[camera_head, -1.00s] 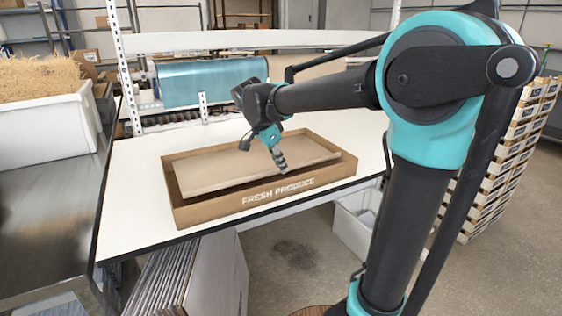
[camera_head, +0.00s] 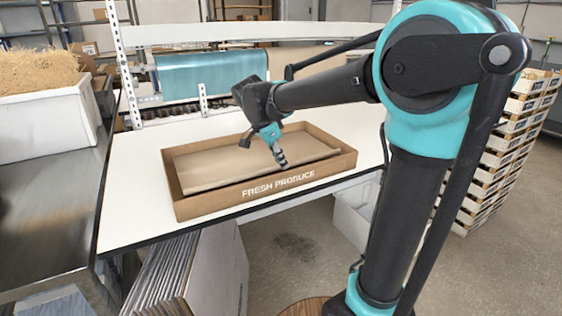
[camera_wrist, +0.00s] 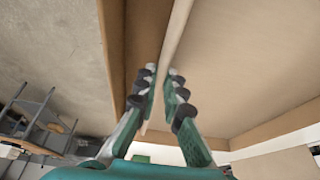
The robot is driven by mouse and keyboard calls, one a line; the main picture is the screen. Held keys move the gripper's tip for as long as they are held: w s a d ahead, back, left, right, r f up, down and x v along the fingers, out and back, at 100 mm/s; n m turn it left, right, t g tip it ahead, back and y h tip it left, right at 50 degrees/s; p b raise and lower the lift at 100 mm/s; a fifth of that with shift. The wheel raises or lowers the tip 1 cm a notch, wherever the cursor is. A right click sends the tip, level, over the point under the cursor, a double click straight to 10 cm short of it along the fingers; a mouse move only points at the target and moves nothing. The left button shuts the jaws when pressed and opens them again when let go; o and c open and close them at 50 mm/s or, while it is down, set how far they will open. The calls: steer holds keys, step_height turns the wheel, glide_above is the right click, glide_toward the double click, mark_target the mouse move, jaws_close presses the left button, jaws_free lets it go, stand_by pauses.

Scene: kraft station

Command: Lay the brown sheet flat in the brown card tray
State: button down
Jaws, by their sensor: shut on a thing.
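The brown sheet (camera_head: 235,166) lies mostly inside the brown card tray (camera_head: 215,206), which stands on the white table and has "FRESH PRODUCE" on its front wall. My gripper (camera_head: 281,161) is over the tray's front right part, pointing down, shut on the sheet's near edge. In the wrist view my gripper (camera_wrist: 161,90) has its fingers on either side of the sheet's edge, and the sheet (camera_wrist: 240,60) spreads to the right. The tray wall (camera_wrist: 115,50) runs close on the left. The near edge looks slightly raised; whether the far edge touches the tray floor cannot be told.
The white table top (camera_head: 130,190) is clear around the tray. A white bin with straw-like fill (camera_head: 45,125) stands at the left. A teal roll (camera_head: 210,80) is behind. Flat cards (camera_head: 165,275) stand below the table front.

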steer(key=shift+f, duration=1)
steer(key=c, duration=1.6)
jaws_free()
steer(key=shift+o, duration=0.2)
